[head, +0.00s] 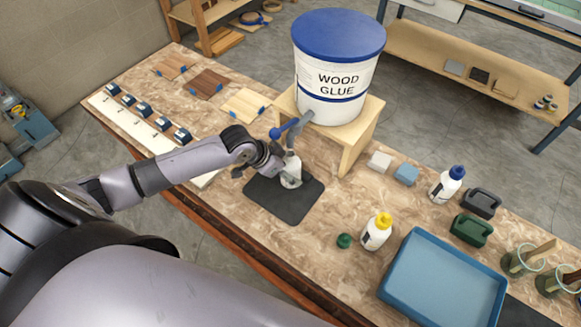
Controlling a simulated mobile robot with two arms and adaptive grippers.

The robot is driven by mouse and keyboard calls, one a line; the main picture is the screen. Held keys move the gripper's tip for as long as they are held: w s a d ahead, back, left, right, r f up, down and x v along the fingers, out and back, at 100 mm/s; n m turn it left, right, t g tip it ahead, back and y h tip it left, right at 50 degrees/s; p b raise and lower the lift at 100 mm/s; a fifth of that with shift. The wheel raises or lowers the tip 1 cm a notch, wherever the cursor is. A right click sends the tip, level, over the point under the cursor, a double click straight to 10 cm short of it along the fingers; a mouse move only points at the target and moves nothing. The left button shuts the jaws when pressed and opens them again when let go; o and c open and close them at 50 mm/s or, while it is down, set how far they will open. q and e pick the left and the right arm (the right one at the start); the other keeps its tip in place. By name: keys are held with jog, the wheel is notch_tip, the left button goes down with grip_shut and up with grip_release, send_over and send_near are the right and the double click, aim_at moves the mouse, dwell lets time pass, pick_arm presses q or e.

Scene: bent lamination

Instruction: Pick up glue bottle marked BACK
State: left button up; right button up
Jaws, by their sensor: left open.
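Three white glue bottles stand on the bench. One bottle (291,177) is on the dark mat, below the bucket's spout, and seems to have no cap. A second has a yellow cap (377,233), and a third has a blue cap (446,185). Their labels are too small to read, so I cannot tell which is marked BACK. My left gripper (273,171) is open beside the bottle on the mat, with its fingers close to it. I cannot tell whether they touch it. My right gripper is not in view.
A wood glue bucket (322,84) with a blue spout handle sits on a wooden stand (356,142). A dark mat (267,203) lies below. A green cap (344,241), a blue tray (440,284), small blocks, clamps and jars crowd the right. Wood samples lie at the far left.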

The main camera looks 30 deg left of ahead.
pick_arm(q)
jog(key=shift+x, duration=1.2)
jog(key=shift+c, duration=0.2)
jog(key=c, duration=1.3)
